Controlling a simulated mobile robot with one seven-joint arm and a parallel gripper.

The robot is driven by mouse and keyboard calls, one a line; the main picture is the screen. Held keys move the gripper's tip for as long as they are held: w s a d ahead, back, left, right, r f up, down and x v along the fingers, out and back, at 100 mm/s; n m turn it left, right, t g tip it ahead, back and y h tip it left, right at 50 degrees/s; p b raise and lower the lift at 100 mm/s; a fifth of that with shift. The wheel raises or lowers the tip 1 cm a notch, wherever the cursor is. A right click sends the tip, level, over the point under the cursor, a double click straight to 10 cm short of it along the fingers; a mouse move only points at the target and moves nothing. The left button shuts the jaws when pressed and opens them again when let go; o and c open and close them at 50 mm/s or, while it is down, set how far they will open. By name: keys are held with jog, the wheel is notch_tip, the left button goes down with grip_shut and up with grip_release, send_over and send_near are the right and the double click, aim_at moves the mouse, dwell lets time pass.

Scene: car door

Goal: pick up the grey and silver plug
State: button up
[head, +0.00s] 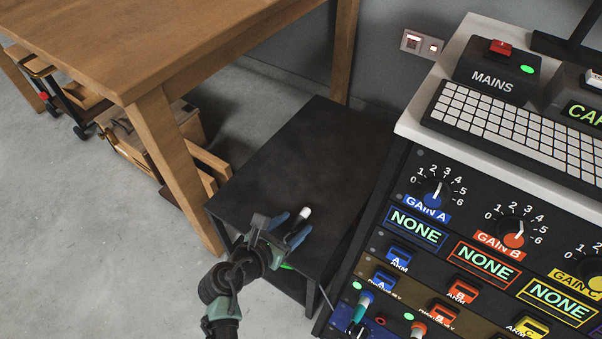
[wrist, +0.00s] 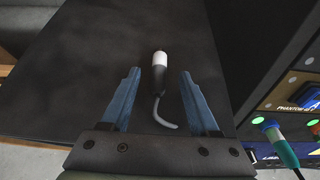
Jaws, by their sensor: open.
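The plug lies on a black side table (head: 290,150). Its pale silver tip (head: 304,213) shows just beyond my gripper (head: 291,228) in the head view. In the wrist view the plug (wrist: 159,80) has a light tip pointing away from me, a dark grey body and a short grey cable curving to the right. My gripper's blue fingers are open, one on each side of the plug in the picture, with a gap to both. The light tip reaches past the fingertips. I cannot tell how high the fingers are above the table.
A control rack (head: 450,215) with knobs, switches and a teal plug (head: 362,306) stands close on the right; that plug also shows in the wrist view (wrist: 282,146). A wooden workbench (head: 150,45) stands at left. The tabletop beyond the plug is clear.

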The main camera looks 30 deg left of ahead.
jog(key=shift+x, duration=0.85)
grip_shut()
